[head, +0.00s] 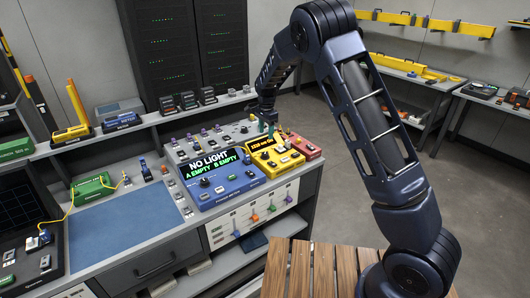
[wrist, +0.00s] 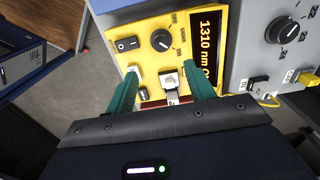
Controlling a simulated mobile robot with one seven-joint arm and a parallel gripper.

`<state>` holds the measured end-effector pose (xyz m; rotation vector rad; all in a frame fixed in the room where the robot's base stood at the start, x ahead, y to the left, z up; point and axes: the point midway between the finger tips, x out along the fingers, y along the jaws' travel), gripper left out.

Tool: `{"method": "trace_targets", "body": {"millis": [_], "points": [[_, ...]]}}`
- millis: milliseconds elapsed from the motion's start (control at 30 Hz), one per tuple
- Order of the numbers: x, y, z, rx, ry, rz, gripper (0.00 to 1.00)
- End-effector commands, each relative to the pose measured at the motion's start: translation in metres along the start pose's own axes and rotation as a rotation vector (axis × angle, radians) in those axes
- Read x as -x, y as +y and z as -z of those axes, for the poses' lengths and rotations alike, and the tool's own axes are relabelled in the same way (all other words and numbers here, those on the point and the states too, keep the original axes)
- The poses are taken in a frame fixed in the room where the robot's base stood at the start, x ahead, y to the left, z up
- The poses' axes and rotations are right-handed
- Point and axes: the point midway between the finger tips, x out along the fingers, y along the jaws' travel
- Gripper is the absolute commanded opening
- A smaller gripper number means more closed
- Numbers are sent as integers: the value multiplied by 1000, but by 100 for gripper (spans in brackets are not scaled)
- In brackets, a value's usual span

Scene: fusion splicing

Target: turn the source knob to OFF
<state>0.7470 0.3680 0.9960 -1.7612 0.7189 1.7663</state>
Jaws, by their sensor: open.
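The yellow source box (head: 273,154) stands at the right end of the bench in the head view. In the wrist view its yellow panel (wrist: 148,62) carries a round black source knob (wrist: 161,40) with a light pointer mark. The dark display (wrist: 208,45) shows orange text starting "1310 nm". My gripper (wrist: 160,68) is open, its two teal fingers apart over the panel. The knob lies just beyond the fingertips, not between them. My gripper (head: 267,120) also shows above the box in the head view.
A white connector (wrist: 171,80) sits between the fingers in the wrist view. A black rocker switch (wrist: 127,44) is beside the knob. The blue meter (head: 222,183) reading "NO LIGHT" and a red box (head: 304,146) flank the source.

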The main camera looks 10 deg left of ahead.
Motion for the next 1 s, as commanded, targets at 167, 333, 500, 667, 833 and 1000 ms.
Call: {"method": "trace_targets", "body": {"millis": [167, 333, 500, 667, 833, 1000], "points": [[-10, -4, -4, -7, 5, -5, 54], [-30, -4, -3, -7, 4, -6, 54], [-60, -3, -3, -6, 5, -6, 54], [-86, -3, -3, -6, 4, -5, 54], [-104, -4, -3, -6, 4, -4, 54], [-112, -4, -3, -5, 5, -2, 54]]}}
